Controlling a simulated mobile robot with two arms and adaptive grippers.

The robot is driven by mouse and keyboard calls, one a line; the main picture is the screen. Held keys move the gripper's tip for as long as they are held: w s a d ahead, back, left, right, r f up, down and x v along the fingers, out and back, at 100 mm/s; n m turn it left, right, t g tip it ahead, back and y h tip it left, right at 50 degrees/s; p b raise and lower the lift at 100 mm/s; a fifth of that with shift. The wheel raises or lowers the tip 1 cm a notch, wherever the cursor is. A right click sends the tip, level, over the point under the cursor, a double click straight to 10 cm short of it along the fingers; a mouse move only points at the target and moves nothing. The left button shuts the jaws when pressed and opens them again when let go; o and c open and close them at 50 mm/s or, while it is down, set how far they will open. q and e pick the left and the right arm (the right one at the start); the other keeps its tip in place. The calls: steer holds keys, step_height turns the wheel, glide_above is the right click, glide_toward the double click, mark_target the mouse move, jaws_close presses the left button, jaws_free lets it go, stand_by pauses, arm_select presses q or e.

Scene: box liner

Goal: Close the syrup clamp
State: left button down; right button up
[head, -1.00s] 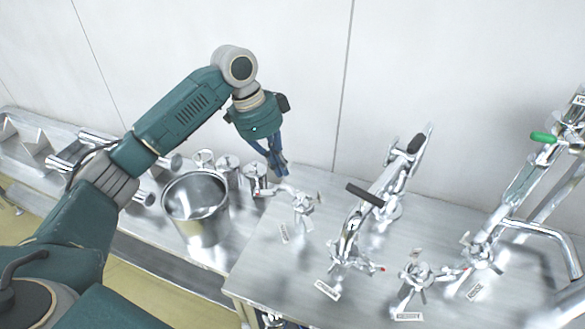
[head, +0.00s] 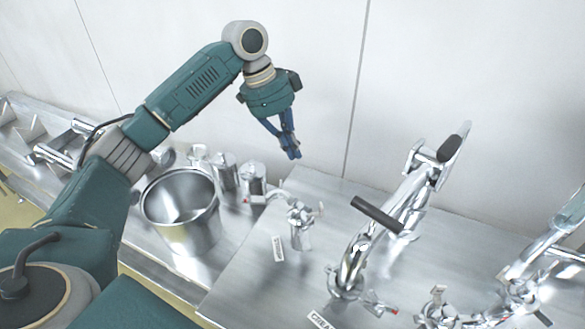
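Several shiny metal fittings with clamps stand on the steel table; I cannot tell from the small, blurred labels which one is the syrup clamp. The nearest to my gripper is a small upright fitting (head: 301,222) with a side spout and a label beside it. Further right stand a curved pipe fitting (head: 352,262) with a dark handle and a taller angled fitting (head: 415,190) with a black grip. My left gripper (head: 291,152) hangs above and behind the small fitting, apart from it. Its blue fingers are together, with nothing seen between them. My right gripper is not in view.
A large open metal pot (head: 182,240) and metal canisters (head: 252,178) stand left of the table (head: 250,295). More metal fittings (head: 440,310) crowd the lower right. A pale wall (head: 430,70) closes off the back. The table's front left corner is clear.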

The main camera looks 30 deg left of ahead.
mark_target(270, 197)
arm_select(q)
steer(key=s+p+x, duration=0.1)
steer(key=p+x, duration=0.2)
steer(key=x, duration=0.6)
steer(key=a, duration=0.1)
steer(key=s+a+p, duration=0.1)
steer(key=a, duration=0.1)
steer(key=shift+s+a, duration=0.15)
steer(key=shift+a, duration=0.1)
steer(key=shift+d+f, duration=0.1)
